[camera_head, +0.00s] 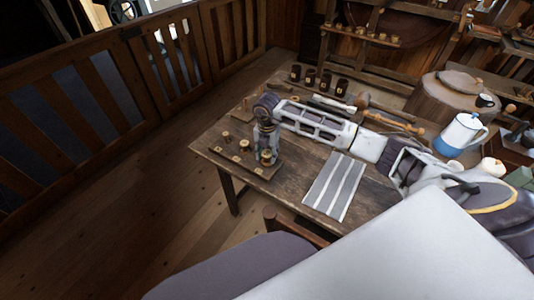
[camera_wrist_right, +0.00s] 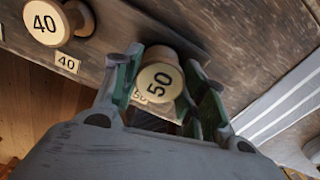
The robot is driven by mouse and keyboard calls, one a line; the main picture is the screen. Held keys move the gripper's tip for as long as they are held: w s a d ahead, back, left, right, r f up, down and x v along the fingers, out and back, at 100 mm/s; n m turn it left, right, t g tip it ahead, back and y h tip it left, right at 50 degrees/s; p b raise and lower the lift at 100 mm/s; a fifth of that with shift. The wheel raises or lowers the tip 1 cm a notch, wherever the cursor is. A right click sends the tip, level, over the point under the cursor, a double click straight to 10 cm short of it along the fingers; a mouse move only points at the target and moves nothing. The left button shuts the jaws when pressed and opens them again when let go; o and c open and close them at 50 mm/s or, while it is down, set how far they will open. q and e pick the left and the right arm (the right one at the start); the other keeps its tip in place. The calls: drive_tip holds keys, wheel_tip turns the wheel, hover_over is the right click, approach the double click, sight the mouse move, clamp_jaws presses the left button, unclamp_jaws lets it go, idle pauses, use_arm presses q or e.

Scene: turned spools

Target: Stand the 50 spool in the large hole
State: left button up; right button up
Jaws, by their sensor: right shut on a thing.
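The 50 spool (camera_wrist_right: 160,82) is light wood with a round pale "50" face. In the right wrist view it sits between the green-lined fingers of my right gripper (camera_wrist_right: 166,84), which is shut on it. In the head view the spool (camera_head: 266,157) shows below my right gripper (camera_head: 267,150), upright at the right end of the dark wooden board (camera_head: 214,155). A "50" label on the board is partly covered by the spool. The large hole is hidden, and I cannot tell how deep the spool sits. My left gripper is not in view.
The 40 spool (camera_wrist_right: 47,22) stands on the board beside its "40" label (camera_wrist_right: 67,64). Another spool (camera_head: 226,136) stands farther left. A striped cloth (camera_head: 335,186) lies on the table, with dark cups (camera_head: 325,82) behind and a white-blue pot (camera_head: 460,134) right.

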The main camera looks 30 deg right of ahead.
idle(0.3)
drive_tip(key=o, duration=1.1)
drive_tip(key=shift+o, duration=0.5)
drive_tip(key=o, duration=0.5)
drive_tip(key=shift+c, duration=0.2)
